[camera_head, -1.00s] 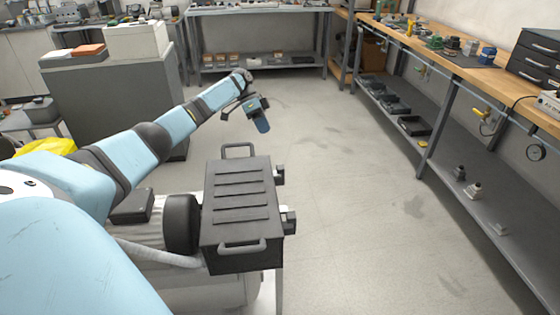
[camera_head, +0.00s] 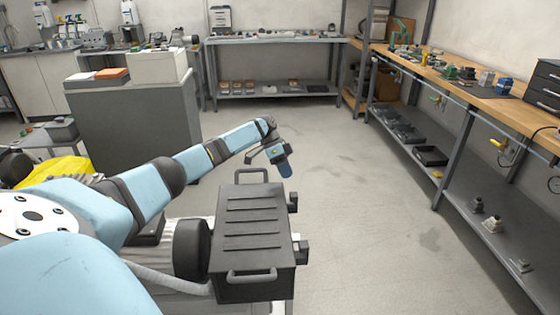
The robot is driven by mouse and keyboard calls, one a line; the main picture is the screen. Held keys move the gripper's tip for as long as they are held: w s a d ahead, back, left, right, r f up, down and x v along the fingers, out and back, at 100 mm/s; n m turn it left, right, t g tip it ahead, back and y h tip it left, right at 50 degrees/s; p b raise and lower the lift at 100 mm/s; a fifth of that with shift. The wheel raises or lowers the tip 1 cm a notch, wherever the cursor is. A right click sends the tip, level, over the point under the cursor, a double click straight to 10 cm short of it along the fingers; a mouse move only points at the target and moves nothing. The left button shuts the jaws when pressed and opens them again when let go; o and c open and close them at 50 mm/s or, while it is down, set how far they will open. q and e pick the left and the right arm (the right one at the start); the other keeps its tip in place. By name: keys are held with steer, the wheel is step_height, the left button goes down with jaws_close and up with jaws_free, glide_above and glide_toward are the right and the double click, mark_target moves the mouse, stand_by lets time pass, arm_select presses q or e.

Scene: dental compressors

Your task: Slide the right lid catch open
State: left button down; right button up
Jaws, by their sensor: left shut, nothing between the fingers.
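The compressor's dark grey box (camera_head: 250,235) with a ribbed lid and a handle at each end stands at the lower middle. Two small black catches stick out on its right side: the far one (camera_head: 293,201) and the near one (camera_head: 301,252). I cannot tell from here whether either is slid open. My left arm reaches over from the left, and my left gripper (camera_head: 285,167) hangs past the far end of the box, just beyond the far catch and apart from it. It is shut and empty. My right gripper is not in view.
A wooden workbench (camera_head: 470,90) with a lower shelf (camera_head: 450,190) runs along the right. A metal table (camera_head: 270,40) stands at the back, and a grey cabinet (camera_head: 135,130) at the left. The floor (camera_head: 360,220) right of the box is clear.

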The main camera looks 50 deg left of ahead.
mark_target(292, 196)
arm_select(q)
steer(key=d, duration=0.1)
steer(key=s+d+f, duration=0.1)
steer(key=d, duration=0.1)
steer(key=s+d, duration=0.1)
steer(key=shift+s+d+f, duration=0.25)
steer(key=shift+f, duration=0.15)
steer(key=p, duration=0.1)
steer(key=s+d+p, duration=0.1)
steer(key=p, duration=0.1)
steer(key=shift+s+d+r, duration=0.15)
steer(key=shift+d+r, duration=0.15)
steer(key=shift+s+d+p, duration=0.7)
steer(key=shift+d+p, duration=0.15)
steer(key=shift+p, duration=0.3)
steer(key=shift+s+d+f+p, duration=0.2)
steer(key=shift+s+d+p, duration=0.1)
steer(key=shift+d, duration=0.1)
steer(key=shift+f, duration=0.15)
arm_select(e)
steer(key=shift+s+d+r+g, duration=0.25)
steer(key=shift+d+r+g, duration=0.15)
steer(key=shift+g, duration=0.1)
